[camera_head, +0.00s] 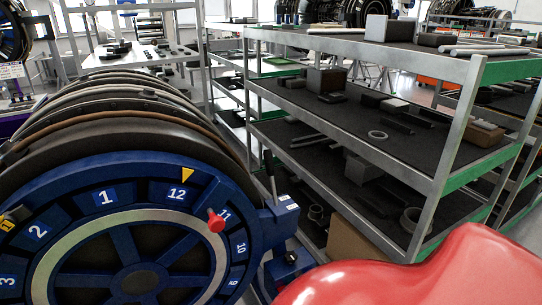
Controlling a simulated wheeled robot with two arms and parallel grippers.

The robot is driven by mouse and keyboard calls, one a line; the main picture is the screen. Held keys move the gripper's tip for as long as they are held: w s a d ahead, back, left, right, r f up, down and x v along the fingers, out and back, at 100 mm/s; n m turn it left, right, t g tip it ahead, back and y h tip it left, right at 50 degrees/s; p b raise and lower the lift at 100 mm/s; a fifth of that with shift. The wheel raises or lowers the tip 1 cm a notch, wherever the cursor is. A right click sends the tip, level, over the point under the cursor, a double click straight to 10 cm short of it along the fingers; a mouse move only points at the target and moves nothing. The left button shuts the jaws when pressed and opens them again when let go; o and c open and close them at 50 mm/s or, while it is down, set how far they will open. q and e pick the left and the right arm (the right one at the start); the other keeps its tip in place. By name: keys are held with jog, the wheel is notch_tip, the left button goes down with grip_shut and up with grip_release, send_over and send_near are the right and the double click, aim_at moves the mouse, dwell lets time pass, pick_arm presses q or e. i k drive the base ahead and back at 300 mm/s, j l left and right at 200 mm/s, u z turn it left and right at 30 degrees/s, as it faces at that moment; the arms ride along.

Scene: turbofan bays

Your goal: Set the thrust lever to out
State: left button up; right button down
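A large blue wheel (117,195) with numbered plates around its rim stands at the left. A red knob (215,221) sticks out of its face near plate 11. To its right, a blue bracket (281,222) carries an upright dark lever (269,165), leaning slightly left at the top. No label that I can read names the thrust lever, and I cannot tell its setting. A second dark handle (290,257) is lower on the blue fitting. Neither of my grippers is in view.
Ringed dark casings (110,110) stretch back behind the wheel. A metal shelf rack (455,150) with parts on several levels stands close on the right. A white-topped bench (145,52) is at the back left. The gap between the wheel and the rack is narrow.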

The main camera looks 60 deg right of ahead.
aim_at(269, 158)
jog(key=z, duration=1.8)
